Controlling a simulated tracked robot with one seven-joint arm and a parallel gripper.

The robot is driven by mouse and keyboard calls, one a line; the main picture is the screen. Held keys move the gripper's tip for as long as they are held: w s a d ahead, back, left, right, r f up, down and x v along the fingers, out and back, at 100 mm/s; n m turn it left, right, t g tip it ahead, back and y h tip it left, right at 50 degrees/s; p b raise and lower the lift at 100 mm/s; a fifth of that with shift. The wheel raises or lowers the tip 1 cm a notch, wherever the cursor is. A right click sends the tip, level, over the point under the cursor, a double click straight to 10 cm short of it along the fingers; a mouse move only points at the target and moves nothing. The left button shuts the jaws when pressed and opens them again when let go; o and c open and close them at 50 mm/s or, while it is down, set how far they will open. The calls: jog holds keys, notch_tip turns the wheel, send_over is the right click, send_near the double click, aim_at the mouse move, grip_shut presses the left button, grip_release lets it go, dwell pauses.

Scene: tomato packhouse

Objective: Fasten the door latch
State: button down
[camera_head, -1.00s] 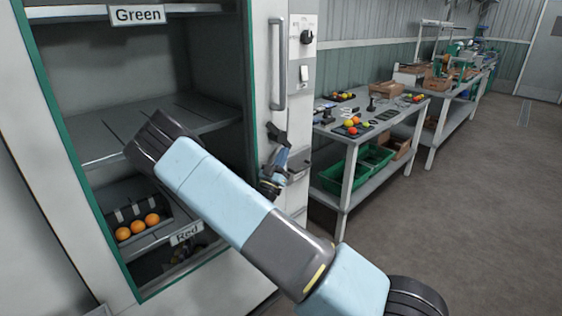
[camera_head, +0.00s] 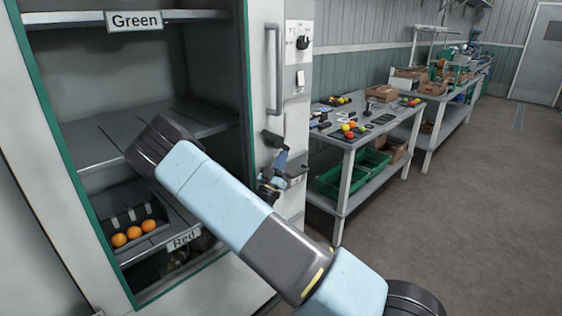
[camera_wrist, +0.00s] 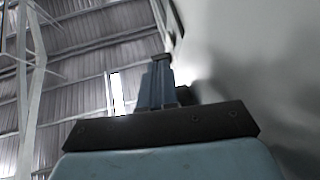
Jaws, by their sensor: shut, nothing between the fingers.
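The cabinet (camera_head: 262,25) fills the left, its front open onto shelves with a green edge. A pale panel with a vertical bar handle (camera_head: 274,70) stands right of the opening. My gripper (camera_head: 280,160), small, blue and black, is close to this panel below the handle. A dark piece at its upper end (camera_head: 272,137) may be the latch lever; I cannot tell whether they touch. In the wrist view my gripper (camera_wrist: 157,82) is shut and empty, pointing up along a pale surface on the right. A small dark part (camera_wrist: 183,95) shows beside the fingers.
My arm crosses in front of the opening. Oranges (camera_head: 134,232) lie on the lower shelf. The floor beyond is clear.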

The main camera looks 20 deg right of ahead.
jog(key=shift+s+d+x, duration=0.1)
jog(key=shift+d+x, duration=0.05)
jog(key=shift+x, duration=0.7)
jog(key=shift+s+d+x, duration=0.15)
jog(key=shift+x, duration=0.7)
jog(key=shift+s+d+x, duration=0.1)
jog(key=shift+d+x, duration=0.05)
jog(key=shift+x, duration=0.7)
notch_tip(320, 180, down, 14)
jog(key=s+d, duration=0.1)
jog(key=s, duration=0.1)
jog(key=shift+d, duration=0.25)
